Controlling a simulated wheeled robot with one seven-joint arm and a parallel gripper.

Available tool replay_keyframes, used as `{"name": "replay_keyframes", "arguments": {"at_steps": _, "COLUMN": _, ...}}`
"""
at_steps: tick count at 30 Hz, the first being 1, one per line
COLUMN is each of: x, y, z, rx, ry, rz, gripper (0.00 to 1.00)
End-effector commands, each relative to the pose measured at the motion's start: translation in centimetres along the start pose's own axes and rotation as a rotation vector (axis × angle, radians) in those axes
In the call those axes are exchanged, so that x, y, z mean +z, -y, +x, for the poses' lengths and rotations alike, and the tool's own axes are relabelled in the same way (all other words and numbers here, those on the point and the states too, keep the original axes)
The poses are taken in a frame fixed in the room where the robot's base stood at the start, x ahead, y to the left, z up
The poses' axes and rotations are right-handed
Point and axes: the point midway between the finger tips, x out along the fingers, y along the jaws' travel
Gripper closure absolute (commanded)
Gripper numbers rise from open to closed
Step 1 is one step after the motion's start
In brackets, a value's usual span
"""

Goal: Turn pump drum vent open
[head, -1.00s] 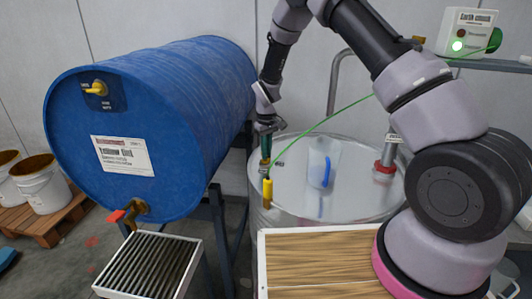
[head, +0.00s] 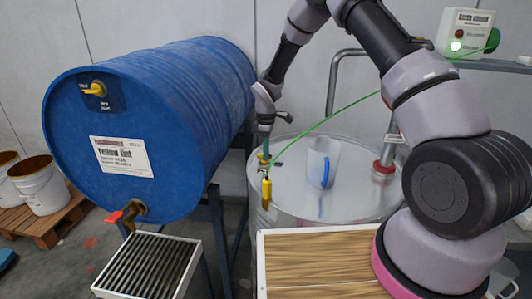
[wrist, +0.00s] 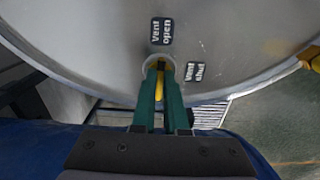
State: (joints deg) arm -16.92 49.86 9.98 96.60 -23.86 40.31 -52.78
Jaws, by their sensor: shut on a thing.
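The pump drum is the upright silver drum (head: 300,206), with a pale lid. Its vent has a short yellow lever (wrist: 160,88) near the lid's rim. In the wrist view the lever lies between the two green fingers of my gripper (wrist: 159,82), which is shut on it. The label "Vent open" (wrist: 161,31) is above the lever, and "Vent shut" (wrist: 195,72) is to its right. The fingers hide part of the lever. In the head view my gripper (head: 264,149) reaches down at the lid's left side.
A yellow clamp (head: 266,189) with a green wire sits on the drum's near rim, close to my gripper. A clear jug (head: 322,162) and a red-collared pipe (head: 383,167) stand on the lid. A blue drum (head: 160,110) lies on a stand to the left.

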Motion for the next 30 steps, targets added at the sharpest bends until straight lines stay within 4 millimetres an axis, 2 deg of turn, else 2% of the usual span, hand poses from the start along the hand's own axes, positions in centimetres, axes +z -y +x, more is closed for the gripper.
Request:
{"name": "replay_keyframes", "arguments": {"at_steps": 19, "x": 0.03, "y": -0.13, "z": -0.05, "rx": 0.002, "ry": 0.0, "rz": -0.053, "gripper": 1.0}}
{"name": "replay_keyframes", "arguments": {"at_steps": 21, "x": 0.03, "y": -0.13, "z": -0.05, "rx": 0.002, "ry": 0.0, "rz": -0.052, "gripper": 0.7}}
{"name": "replay_keyframes", "arguments": {"at_steps": 22, "x": 0.03, "y": -0.13, "z": -0.05, "rx": 0.002, "ry": 0.0, "rz": -0.052, "gripper": 0.59}}
{"name": "replay_keyframes", "arguments": {"at_steps": 30, "x": 0.01, "y": -0.07, "z": -0.02, "rx": 0.001, "ry": 0.0, "rz": -0.052, "gripper": 0.59}}
